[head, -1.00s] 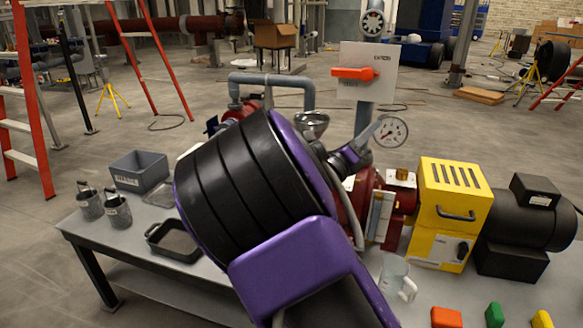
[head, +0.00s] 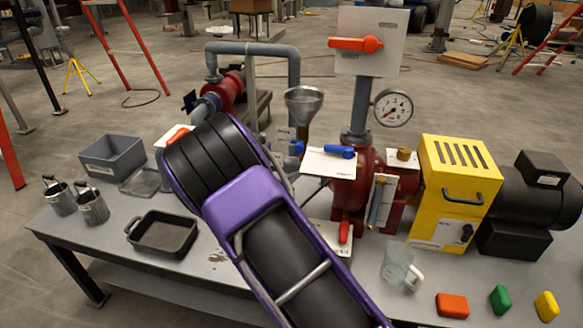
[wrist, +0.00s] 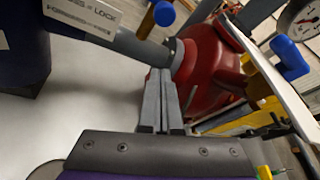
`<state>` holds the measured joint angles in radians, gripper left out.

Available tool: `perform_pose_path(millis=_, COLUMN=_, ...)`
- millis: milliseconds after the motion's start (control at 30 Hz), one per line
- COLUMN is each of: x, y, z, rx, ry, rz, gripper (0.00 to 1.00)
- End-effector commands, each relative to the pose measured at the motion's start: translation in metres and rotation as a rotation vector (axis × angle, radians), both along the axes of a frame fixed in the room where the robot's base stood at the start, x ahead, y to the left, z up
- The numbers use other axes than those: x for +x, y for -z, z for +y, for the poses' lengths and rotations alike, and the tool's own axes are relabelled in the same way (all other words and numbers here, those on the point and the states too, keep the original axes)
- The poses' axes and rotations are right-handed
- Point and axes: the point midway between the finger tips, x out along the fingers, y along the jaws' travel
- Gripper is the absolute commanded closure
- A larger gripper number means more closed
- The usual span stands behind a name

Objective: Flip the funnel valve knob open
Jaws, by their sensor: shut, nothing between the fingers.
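A grey metal funnel (head: 304,100) stands on a thin stem behind the red pump body (head: 350,190) in the head view. A small blue knob (head: 298,147) shows below the funnel, and a larger blue handle (head: 340,152) lies across a white plate to its right. The wrist view shows two blue knobs, one at the top (wrist: 164,14) and one at the right (wrist: 289,58); I cannot tell for sure which belongs to the funnel. My gripper (wrist: 160,76) is shut and empty, its fingertips in front of a grey pipe and red casting. My arm hides it in the head view.
A red handle (head: 356,44) sits on an upright plate above a pressure gauge (head: 393,108). A yellow housing (head: 455,190) stands at the right. A black tray (head: 162,233) and a grey bin (head: 112,158) are on the table at the left. Pipes crowd the middle.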

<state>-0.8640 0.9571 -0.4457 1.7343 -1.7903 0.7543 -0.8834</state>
Motion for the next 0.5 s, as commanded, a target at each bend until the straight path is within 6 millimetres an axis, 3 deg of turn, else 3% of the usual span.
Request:
perform_pose_path(millis=400, x=0.075, y=0.026, z=-0.038, rx=-0.002, ry=0.002, rz=-0.001, gripper=1.00)
perform_pose_path(millis=500, x=0.078, y=0.008, z=-0.029, rx=0.001, ry=-0.001, rz=-0.006, gripper=1.00)
